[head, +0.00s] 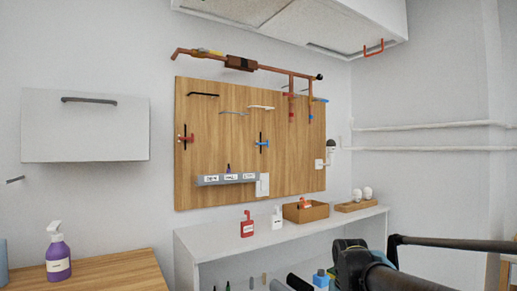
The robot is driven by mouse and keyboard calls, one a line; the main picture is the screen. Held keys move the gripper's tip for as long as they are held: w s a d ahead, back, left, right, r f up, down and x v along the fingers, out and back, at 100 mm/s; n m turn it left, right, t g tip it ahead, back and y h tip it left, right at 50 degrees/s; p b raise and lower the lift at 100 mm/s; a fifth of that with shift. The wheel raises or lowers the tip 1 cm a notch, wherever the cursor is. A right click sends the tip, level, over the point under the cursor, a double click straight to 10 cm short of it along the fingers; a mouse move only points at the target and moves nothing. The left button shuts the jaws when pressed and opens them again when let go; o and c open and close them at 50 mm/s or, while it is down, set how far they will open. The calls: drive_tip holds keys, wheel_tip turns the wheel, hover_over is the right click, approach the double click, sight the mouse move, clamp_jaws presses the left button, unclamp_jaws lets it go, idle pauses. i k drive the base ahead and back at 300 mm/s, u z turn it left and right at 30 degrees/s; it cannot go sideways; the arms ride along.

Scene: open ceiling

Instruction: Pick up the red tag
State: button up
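I cannot make out for sure which thing is the red tag. A small red piece (186,139) hangs at the left of the wooden wall board, by a dark upright strip; it is too small to tell its shape. My arm reaches in from the lower right, and its dark end, with my gripper (349,262), is in front of the white shelf unit, well apart from the board. The fingers cannot be made out, so I cannot tell whether they are open or shut.
The wooden board (220,160) carries hooks, a blue piece (262,143) and a grey labelled rack (222,180). A copper-coloured pipe (275,70) runs above it. A red bottle (247,226), a white bottle (276,220) and a brown box (306,213) stand on the white shelf unit (210,236).

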sight(247, 227)
drive_tip(key=k, duration=1)
drive_tip(key=z, duration=0.4)
drive_tip(key=i, duration=0.2)
drive_tip(key=z, duration=0.05)
